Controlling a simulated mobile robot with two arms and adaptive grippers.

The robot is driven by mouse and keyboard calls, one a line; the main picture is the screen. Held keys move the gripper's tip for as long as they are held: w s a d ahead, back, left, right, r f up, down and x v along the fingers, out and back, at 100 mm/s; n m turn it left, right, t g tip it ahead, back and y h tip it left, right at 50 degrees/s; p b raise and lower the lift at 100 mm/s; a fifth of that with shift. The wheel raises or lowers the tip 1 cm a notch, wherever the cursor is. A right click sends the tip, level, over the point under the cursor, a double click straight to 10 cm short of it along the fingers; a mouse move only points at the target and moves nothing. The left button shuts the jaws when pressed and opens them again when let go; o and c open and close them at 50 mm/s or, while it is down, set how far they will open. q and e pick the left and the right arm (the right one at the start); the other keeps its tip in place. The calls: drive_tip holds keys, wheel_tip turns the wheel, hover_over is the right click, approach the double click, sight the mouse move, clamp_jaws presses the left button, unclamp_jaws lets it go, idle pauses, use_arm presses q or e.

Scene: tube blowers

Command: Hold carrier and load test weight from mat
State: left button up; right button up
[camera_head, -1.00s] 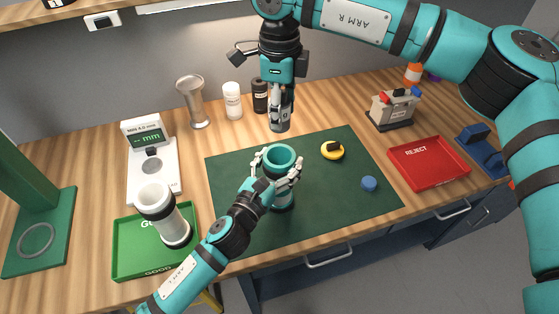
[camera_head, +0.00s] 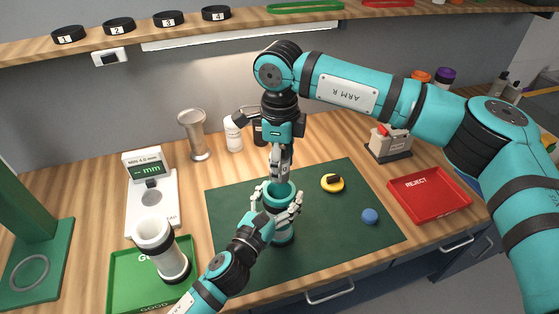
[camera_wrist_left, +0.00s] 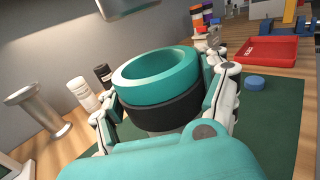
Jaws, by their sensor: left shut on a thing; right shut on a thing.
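The carrier is a teal and black open-topped cylinder (camera_head: 282,236) standing upright on the dark green mat (camera_head: 350,235). My left gripper (camera_head: 277,207) is shut around its upper part. In the left wrist view its wide teal rim (camera_wrist_left: 155,75) faces up between the fingers, and its bottom is hidden. My right gripper (camera_head: 281,152) points straight down and is shut on the grey metal test weight (camera_head: 280,173), just above the carrier's mouth. In the left wrist view the weight's metal underside (camera_wrist_left: 125,8) shows above the rim, with a gap between them.
On the mat's right lie a yellow ring with a black part (camera_head: 332,183) and a blue cap (camera_head: 369,216). A red REJECT tray (camera_head: 430,208) is at right. A white tube (camera_head: 160,250) stands in the green GOOD tray (camera_head: 125,290). A metal stand (camera_head: 195,135) and bottles (camera_head: 232,135) are behind.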

drive_tip(key=shift+f, duration=0.1)
drive_tip(key=shift+f, duration=1.45)
drive_tip(key=shift+f, duration=0.45)
drive_tip(key=shift+f, duration=0.85)
drive_tip(key=o, duration=2.1)
drive_tip(key=shift+c, duration=0.2)
drive_tip(key=shift+f, duration=0.1)
wheel_tip(320, 180, up, 12)
drive_tip(key=shift+r, duration=0.1)
